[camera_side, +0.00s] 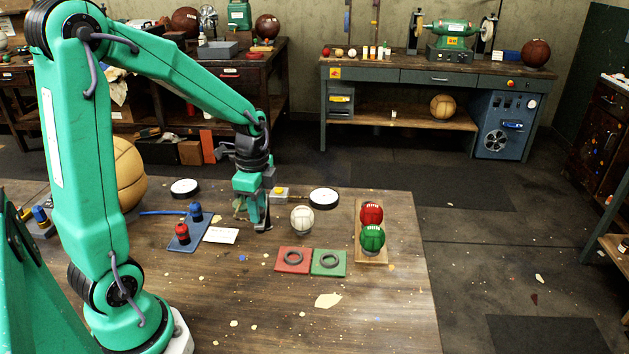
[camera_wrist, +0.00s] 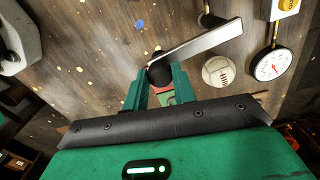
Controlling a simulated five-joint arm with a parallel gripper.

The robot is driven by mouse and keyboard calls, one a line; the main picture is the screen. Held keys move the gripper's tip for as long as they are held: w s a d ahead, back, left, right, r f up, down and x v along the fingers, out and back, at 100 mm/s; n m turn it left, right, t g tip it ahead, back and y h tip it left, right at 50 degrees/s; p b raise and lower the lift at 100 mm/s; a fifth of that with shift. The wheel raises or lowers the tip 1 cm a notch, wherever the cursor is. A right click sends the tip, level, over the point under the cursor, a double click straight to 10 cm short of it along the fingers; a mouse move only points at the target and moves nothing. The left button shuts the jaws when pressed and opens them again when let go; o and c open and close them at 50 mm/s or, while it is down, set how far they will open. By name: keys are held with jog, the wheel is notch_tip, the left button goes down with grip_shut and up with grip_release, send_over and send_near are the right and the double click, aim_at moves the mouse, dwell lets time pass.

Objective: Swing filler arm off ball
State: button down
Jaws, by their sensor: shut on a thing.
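My gripper (camera_wrist: 158,82) is shut on the black knob (camera_wrist: 159,66) at the end of a flat metal bar, which looks like the filler arm (camera_wrist: 205,40). The bar runs from the knob to the upper right in the wrist view. The white ball (camera_wrist: 221,71) lies to the right of the knob and below the bar in that view, with a visible gap from both. In the side view my gripper (camera_side: 255,222) is low over the table, left of the white ball (camera_side: 302,220). The bar is mostly hidden there.
A round gauge (camera_wrist: 271,66) and a yellow button box (camera_wrist: 288,8) are near the ball. Red (camera_side: 293,261) and green (camera_side: 329,263) pads with black rings lie in front. Red (camera_side: 371,214) and green (camera_side: 372,238) balls sit on a wooden stand at right. The front table is mostly clear.

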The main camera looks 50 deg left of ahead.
jog(key=shift+s+a+r+m, duration=0.1)
jog(key=shift+s+a+m, duration=0.35)
jog(key=shift+m, duration=0.35)
jog(key=c, duration=1.1)
grip_release()
jog(key=shift+c, duration=0.2)
jog(key=shift+r, duration=3.9)
